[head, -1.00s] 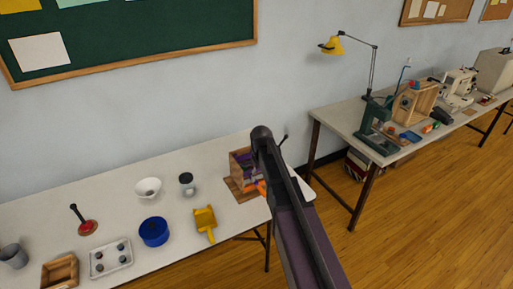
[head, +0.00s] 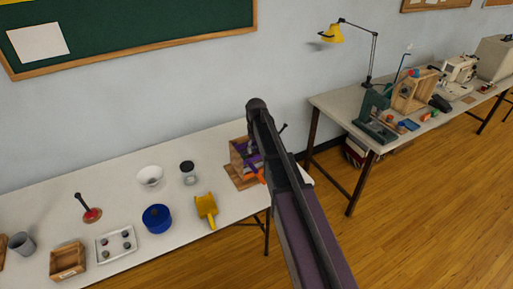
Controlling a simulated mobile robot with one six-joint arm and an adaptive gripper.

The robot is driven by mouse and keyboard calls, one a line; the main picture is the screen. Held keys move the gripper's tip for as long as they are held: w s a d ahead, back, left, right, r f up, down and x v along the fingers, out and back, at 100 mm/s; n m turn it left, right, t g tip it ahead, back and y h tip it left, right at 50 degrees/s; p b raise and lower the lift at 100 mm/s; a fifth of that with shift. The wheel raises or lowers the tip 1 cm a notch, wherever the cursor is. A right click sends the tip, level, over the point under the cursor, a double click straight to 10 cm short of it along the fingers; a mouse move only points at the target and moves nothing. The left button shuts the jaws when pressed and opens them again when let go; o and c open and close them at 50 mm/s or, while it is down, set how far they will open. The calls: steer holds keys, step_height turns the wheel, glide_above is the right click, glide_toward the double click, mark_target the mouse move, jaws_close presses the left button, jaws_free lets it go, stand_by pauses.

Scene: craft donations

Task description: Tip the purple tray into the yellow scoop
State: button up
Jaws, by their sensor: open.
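The yellow scoop (head: 206,208) lies on the white table, to the left of my arm, with its handle toward the front edge. Purple parts (head: 252,160) show in a wooden holder (head: 238,167) at the table's right end. They may be the purple tray, but my arm covers much of that spot. I cannot make out the tray's full shape or what is in it. My arm rises from the bottom of the head view across the table's right end. My gripper cannot be made out and seems hidden behind the arm.
A blue round container (head: 157,218), a white bowl (head: 150,176) and a dark-topped jar (head: 188,171) stand left of the scoop. An orange piece (head: 254,176) is by the holder. A white tray (head: 102,255) holds several small round items. A second table (head: 330,108) stands right.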

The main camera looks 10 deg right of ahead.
mark_target(256, 171)
steer(key=shift+f+b, duration=6.55)
steer(key=shift+f, duration=0.1)
steer(key=c, duration=0.9)
jaws_close()
steer(key=shift+r, duration=0.2)
steer(key=shift+s, duration=0.15)
steer(key=s+d, duration=0.2)
steer(key=s, duration=0.6)
steer(key=s+d, duration=0.3)
steer(key=s, duration=0.5)
steer(key=shift+d, duration=0.1)
